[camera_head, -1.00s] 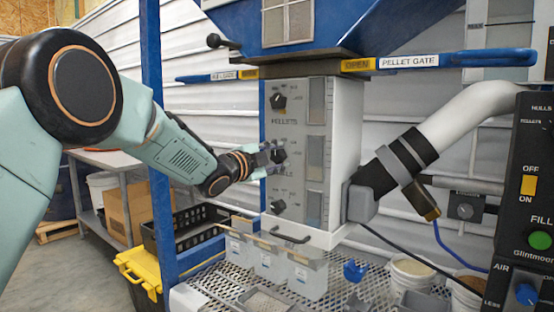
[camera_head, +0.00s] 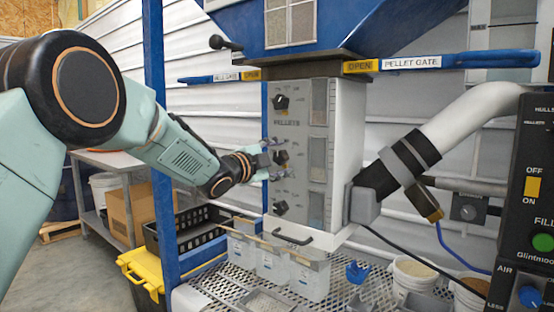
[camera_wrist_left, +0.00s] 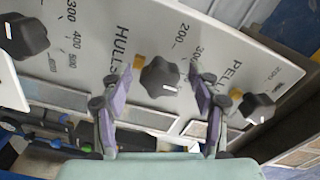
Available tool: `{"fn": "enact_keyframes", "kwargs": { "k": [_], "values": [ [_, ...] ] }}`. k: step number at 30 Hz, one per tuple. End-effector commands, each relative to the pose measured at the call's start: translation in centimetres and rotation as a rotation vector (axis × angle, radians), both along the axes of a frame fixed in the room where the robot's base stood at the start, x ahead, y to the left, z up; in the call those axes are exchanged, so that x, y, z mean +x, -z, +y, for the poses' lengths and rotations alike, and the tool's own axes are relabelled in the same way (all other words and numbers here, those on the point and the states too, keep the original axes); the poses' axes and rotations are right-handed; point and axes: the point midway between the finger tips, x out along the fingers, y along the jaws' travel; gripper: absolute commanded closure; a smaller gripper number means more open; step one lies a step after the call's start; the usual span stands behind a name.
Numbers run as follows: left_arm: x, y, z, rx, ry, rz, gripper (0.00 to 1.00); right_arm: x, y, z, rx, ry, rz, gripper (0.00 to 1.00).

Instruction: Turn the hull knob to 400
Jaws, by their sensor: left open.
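The hull knob (camera_wrist_left: 160,77) is a black lobed knob on the grey panel, next to the HULLS label in the left wrist view. Its white mark points to the lower right there. In the head view it is the middle knob (camera_head: 281,157) of three in a column. My left gripper (camera_wrist_left: 155,86) is open, with one finger on each side of the hull knob; I cannot tell whether they touch it. In the head view the left gripper (camera_head: 271,160) is at the panel, just left of that knob. My right gripper is not in view.
The pellets knob (camera_head: 280,102) is above and another black knob (camera_head: 280,207) is below. A blue post (camera_head: 158,150) stands left of the panel, near my left arm. A pellet gate handle (camera_head: 460,61) crosses above, and a handle (camera_head: 293,240) projects below.

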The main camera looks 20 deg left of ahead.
Motion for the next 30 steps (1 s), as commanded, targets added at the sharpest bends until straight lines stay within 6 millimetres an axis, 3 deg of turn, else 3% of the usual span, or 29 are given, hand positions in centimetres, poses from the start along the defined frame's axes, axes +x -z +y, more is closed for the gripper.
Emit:
{"fn": "enact_keyframes", "kwargs": {
  "k": [8, 24, 30],
  "values": [
    [-2.1, -0.1, 0.9, -0.002, -0.002, -0.001, 0.39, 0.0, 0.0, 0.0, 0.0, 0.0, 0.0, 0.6],
    [-10.0, -0.1, 3.8, -0.004, -0.003, 0.0, 0.39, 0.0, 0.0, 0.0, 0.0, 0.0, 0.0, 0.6],
    [-11.2, 0.0, 4.1, -0.002, 0.0, 0.001, 0.39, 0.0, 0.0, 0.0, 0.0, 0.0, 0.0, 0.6]
  ]
}}
